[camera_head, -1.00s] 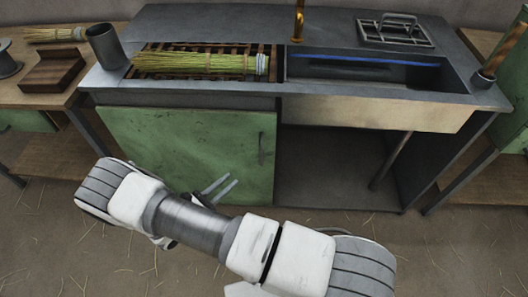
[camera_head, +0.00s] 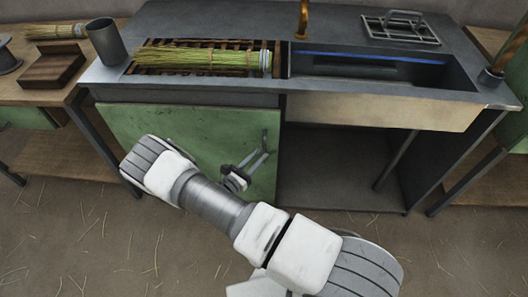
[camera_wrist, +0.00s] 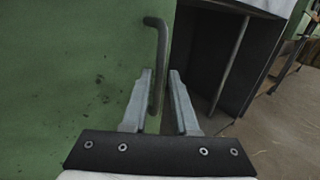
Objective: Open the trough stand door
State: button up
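The trough stand door (camera_head: 140,125) is a green panel on the left front of the stand. It looks shut. Its dark bar handle (camera_head: 265,141) stands upright near the door's right edge. My gripper (camera_head: 254,166) is at the lower part of this handle. In the wrist view the handle (camera_wrist: 160,50) reaches down between the two fingers of my gripper (camera_wrist: 160,90), nearer the left finger. The fingers are apart, with a gap beside the handle on the right. Whether the left finger touches the handle cannot be told.
The trough stand (camera_head: 210,22) has a basin (camera_head: 380,72) at right and an open dark bay (camera_head: 330,165) below it. A straw bundle (camera_head: 200,58) lies on a slatted rack. A grey cup (camera_head: 105,42) stands at left. The floor before the stand is clear.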

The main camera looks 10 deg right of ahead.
aim_at(264, 164)
jog(key=shift+x, duration=1.7)
grip_shut()
